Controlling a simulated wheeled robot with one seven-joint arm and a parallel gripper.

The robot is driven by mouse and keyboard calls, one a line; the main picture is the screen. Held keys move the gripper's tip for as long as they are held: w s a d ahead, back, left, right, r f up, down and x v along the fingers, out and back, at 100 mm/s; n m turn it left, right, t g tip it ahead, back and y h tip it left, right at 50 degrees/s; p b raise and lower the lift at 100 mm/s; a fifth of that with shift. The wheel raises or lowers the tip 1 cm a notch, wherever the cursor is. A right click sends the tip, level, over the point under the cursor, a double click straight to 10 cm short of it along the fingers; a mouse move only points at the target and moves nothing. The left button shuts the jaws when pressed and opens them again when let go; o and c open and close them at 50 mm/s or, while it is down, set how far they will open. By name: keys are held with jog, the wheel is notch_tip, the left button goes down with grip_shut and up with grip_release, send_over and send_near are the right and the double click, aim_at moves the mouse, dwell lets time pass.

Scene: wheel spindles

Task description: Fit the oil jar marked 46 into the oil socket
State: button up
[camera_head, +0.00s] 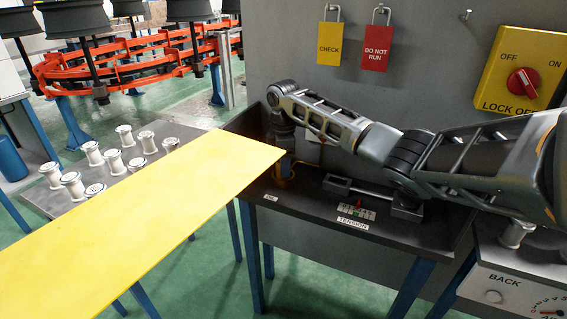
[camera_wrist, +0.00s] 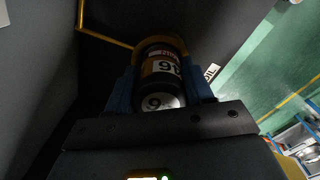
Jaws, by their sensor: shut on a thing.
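My gripper (camera_wrist: 162,88) is shut on a dark jar (camera_wrist: 160,58) with an orange-and-white label, between its two blue fingers. The label's numerals look upside down; they could be 46, but I cannot read them surely. A brass-coloured ring (camera_wrist: 172,38), apparently the oil socket, curves around the jar's far end. I cannot tell whether the jar is seated in it. In the head view my gripper (camera_head: 286,158) points down over the dark bench, with the brass ring (camera_head: 284,182) just below it. The jar is hardly visible there. A small OIL label (camera_head: 270,197) is on the bench edge.
A yellow panel (camera_head: 140,215) spans the left foreground, its corner close to my gripper. A grey wall stands behind the bench (camera_head: 325,215). A tension fixture (camera_head: 356,211) lies to the right. White spools (camera_head: 147,141) stand on a table at left.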

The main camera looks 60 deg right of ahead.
jog(key=shift+f, duration=0.1)
jog(key=o, duration=1.1)
notch_tip(320, 180, up, 12)
jog(key=shift+r+b, duration=0.15)
jog(key=shift+b, duration=0.25)
